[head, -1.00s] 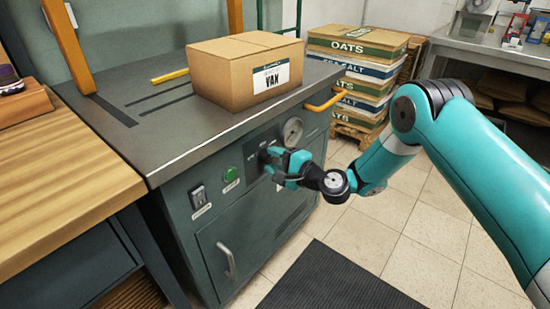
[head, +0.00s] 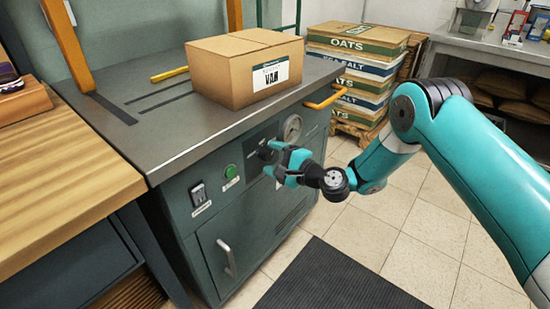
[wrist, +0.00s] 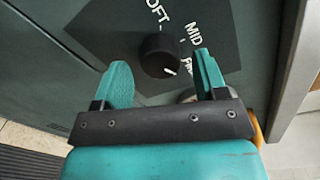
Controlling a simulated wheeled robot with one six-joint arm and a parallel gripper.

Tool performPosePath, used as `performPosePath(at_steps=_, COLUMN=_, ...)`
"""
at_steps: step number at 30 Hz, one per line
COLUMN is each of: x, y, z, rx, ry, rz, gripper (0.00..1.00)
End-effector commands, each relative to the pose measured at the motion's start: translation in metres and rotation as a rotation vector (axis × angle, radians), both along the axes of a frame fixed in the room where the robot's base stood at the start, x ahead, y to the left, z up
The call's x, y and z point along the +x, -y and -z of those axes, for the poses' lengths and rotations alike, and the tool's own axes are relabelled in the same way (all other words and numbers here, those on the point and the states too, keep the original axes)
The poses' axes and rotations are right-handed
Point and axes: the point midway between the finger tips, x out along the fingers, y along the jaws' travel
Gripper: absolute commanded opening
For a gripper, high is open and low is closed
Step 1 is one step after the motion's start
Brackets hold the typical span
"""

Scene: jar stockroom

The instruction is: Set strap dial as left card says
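The strap dial is a round black knob (wrist: 159,56) with a white pointer line, on a dark plate (wrist: 110,35) on the machine's front. In the wrist view its pointer aims down and right, towards the partly hidden FIRM label (wrist: 190,64). The MID label (wrist: 194,32) and a cut-off label ending in OFT (wrist: 158,14) also show. My gripper (wrist: 164,73) is open, with its fingertips apart on either side just short of the knob and nothing between them. In the head view my gripper (head: 273,160) is just in front of the dial (head: 264,153). I cannot make out a left card.
A carton (head: 240,75) labelled VAN sits on the steel machine top (head: 165,125). A gauge (head: 292,128), a green button (head: 231,172) and a switch (head: 199,195) are near the dial. Stacked sacks (head: 350,50) stand behind. The tiled floor (head: 400,240) at right is clear.

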Motion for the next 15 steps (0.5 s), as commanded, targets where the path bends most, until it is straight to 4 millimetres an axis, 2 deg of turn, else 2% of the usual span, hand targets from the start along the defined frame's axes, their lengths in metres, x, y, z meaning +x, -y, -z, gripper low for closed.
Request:
performPosePath(at_steps=5, x=-0.001, y=0.002, z=-0.001, rx=-0.001, ry=0.001, rz=0.0, gripper=0.66)
performPosePath(at_steps=8, x=-0.006, y=0.009, z=0.0, rx=-0.001, ry=-0.002, rz=0.002, gripper=0.66)
performPosePath(at_steps=15, x=-0.037, y=0.052, z=-0.003, rx=0.002, ry=-0.006, rz=0.006, gripper=0.66)
